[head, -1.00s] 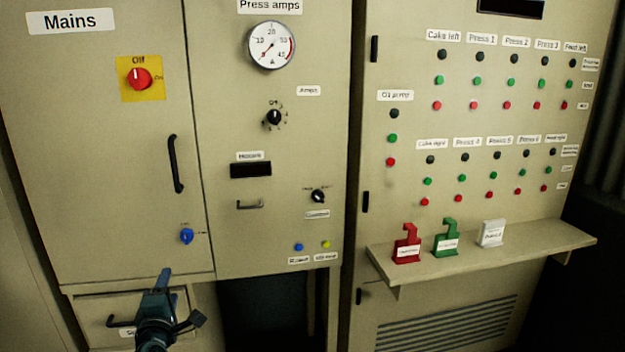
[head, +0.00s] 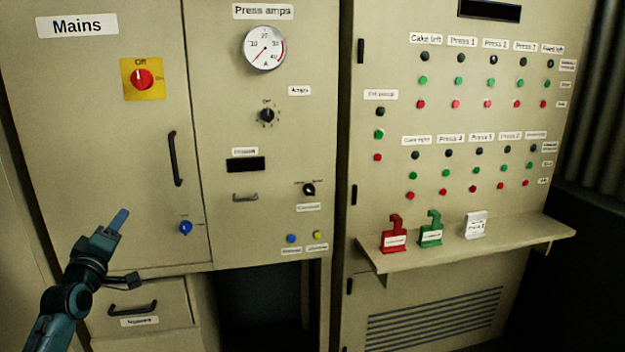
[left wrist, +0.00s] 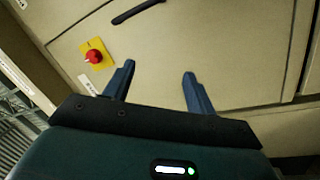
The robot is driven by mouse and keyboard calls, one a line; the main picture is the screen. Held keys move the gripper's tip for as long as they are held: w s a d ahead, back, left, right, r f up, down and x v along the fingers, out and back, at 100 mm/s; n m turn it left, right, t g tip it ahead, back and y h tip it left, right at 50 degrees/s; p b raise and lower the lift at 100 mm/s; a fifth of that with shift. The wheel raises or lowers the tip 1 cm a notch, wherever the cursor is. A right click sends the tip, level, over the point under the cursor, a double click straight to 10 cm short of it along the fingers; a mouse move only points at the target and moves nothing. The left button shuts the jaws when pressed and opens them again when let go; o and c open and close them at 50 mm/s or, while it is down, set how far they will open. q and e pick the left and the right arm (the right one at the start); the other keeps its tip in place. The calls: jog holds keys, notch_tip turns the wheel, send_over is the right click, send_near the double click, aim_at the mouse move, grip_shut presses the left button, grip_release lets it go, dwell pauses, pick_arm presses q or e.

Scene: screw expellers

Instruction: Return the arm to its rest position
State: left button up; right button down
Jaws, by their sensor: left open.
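My left gripper (head: 116,228) is in front of the lower part of the Mains cabinet (head: 80,130) in the head view, above the drawer (head: 150,310). In the left wrist view its two fingers (left wrist: 159,84) are spread apart, with nothing between them but the cabinet face behind. The gripper is empty and appears clear of the panel. My right gripper is not in view.
The Mains cabinet carries a red switch on a yellow plate (head: 143,79), a black handle (head: 176,158) and a blue knob (head: 185,228). At right, a shelf (head: 480,250) juts out with red, green and white lockout tags. A dark opening (head: 262,300) lies below the middle panel.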

pick_arm(q)
jog(key=s+a+r+m+g+y, duration=0.15)
jog(key=a+m+y, duration=0.25)
jog(key=a+m, duration=0.85)
jog(key=s+d+f+m+g+h, duration=0.2)
jog(key=s+d+f+h, duration=0.15)
jog(key=d+f, duration=0.65)
jog(key=s+d+f+m+g+h, duration=0.1)
jog(key=s+d+f+m+h, duration=0.2)
jog(key=d+f, duration=0.65)
jog(key=s+d+f+g, duration=0.3)
jog(key=s+d+f, duration=0.8)
jog(key=s, duration=0.2)
jog(key=s+d+f+n+g+h, duration=0.1)
jog(key=s+d, duration=0.4)
jog(key=s, duration=0.3)
jog(key=s+d+f+n+h, duration=0.1)
jog(key=s+d, duration=0.3)
jog(key=s, duration=0.4)
jog(key=shift+s+d+f+n+g, duration=0.15)
jog(key=shift+d+f+n+g, duration=0.2)
jog(key=shift+f, duration=0.35)
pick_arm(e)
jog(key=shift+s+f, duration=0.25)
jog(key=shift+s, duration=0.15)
pick_arm(q)
jog(key=shift+h, duration=0.25)
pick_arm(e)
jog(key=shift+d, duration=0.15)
